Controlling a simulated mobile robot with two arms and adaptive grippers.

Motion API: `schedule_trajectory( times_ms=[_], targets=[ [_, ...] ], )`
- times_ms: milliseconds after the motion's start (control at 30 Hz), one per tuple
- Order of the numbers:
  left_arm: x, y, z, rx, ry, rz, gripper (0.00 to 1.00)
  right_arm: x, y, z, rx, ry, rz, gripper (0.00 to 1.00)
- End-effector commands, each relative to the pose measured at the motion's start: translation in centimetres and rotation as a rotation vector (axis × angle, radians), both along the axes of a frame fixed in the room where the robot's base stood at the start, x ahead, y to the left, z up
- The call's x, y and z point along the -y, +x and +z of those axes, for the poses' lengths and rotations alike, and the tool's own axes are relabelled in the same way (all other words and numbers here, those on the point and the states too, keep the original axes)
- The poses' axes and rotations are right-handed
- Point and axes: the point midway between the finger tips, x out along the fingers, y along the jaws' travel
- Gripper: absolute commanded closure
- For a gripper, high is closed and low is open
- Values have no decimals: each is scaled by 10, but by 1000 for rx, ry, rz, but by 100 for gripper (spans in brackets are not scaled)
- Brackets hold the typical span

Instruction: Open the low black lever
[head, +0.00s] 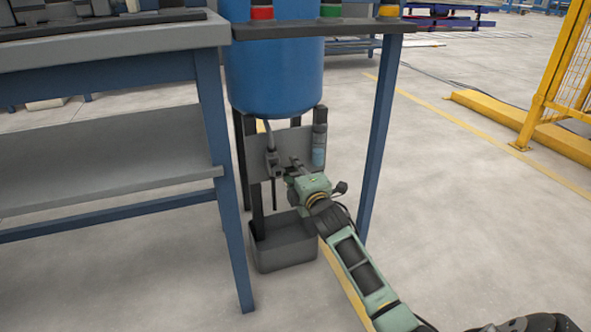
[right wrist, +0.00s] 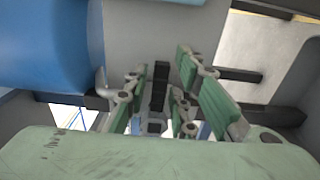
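The black lever (head: 274,195) hangs straight down from a grey valve (head: 272,160) on the pipe under the blue tank in the head view. My right gripper (head: 292,164) is beside the valve, close to the lever's right side. In the right wrist view, the green-padded fingers of my right gripper (right wrist: 162,66) stand apart. A dark bar, seemingly the lever (right wrist: 160,88), shows between them with gaps on both sides. Whether any finger touches it is unclear. My left gripper is not in view.
The blue tank (head: 273,75) stands above the valve, framed by blue table legs (head: 378,120). A grey panel (head: 300,142) carries a small blue-labelled bottle (head: 319,148) right of my gripper. A grey bin (head: 283,255) sits below. A workbench (head: 110,55) is at left; open floor lies right.

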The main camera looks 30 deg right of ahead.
Motion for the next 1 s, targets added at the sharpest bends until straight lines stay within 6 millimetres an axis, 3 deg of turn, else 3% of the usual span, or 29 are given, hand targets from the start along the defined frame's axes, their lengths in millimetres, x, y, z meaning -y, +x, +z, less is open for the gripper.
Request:
schedule_trajectory(
  times_ms=[233,933,1000],
  targets=[
    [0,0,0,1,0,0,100,0,0,0,0,0,0,100],
    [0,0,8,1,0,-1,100,0,0,3,-11,-36,0,100],
    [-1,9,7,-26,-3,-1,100,0,0,6,-17,-63,0,100]
  ],
)
